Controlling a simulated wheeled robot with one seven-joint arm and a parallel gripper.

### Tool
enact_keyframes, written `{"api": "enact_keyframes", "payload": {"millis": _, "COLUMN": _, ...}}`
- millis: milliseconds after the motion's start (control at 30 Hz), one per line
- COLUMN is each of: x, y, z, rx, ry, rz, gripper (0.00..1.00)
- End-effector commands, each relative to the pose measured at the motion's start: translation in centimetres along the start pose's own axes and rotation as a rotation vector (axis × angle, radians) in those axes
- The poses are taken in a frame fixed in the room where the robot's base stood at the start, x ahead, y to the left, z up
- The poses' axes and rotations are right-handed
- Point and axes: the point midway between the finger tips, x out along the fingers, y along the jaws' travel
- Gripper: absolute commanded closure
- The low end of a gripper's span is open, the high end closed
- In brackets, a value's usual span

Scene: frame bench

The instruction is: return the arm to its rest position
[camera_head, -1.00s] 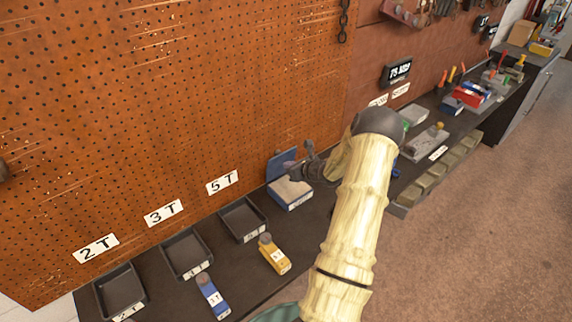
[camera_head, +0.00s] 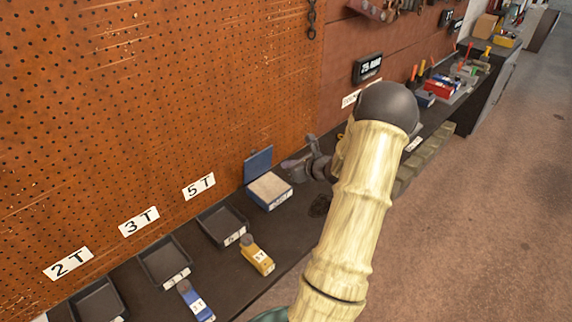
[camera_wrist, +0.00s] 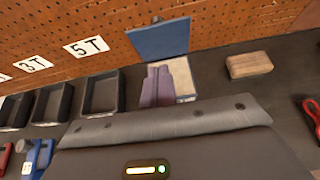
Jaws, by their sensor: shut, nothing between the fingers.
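My gripper (camera_head: 289,164) is dark grey and shut, with nothing held. In the head view it is just right of an open blue box (camera_head: 270,190) on the dark bench and appears above bench height. In the wrist view the shut fingers (camera_wrist: 157,86) overlap the front of the same box, whose raised blue lid (camera_wrist: 160,39) stands behind them. The fingers hide part of the box's pale contents. My pale arm crosses the middle of the head view and hides part of the bench.
Black trays (camera_head: 222,226) stand in a row below the 2T, 3T and 5T labels (camera_head: 199,186). A yellow tool (camera_head: 257,256) and a blue tool (camera_head: 196,302) lie in front. A tan block (camera_wrist: 249,65) lies right of the box. The pegboard (camera_head: 150,110) rises behind.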

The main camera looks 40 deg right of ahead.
Motion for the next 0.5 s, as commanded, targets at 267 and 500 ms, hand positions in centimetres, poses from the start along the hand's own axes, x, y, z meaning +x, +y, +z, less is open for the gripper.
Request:
{"api": "enact_keyframes", "payload": {"millis": 267, "x": 0.0, "y": 0.0, "z": 0.0, "rx": 0.000, "ry": 0.000, "rz": 0.000, "gripper": 1.00}}
{"api": "enact_keyframes", "payload": {"millis": 500, "x": 0.8, "y": 5.0, "z": 1.1, "rx": -0.172, "ry": 0.060, "rz": 0.126, "gripper": 1.00}}
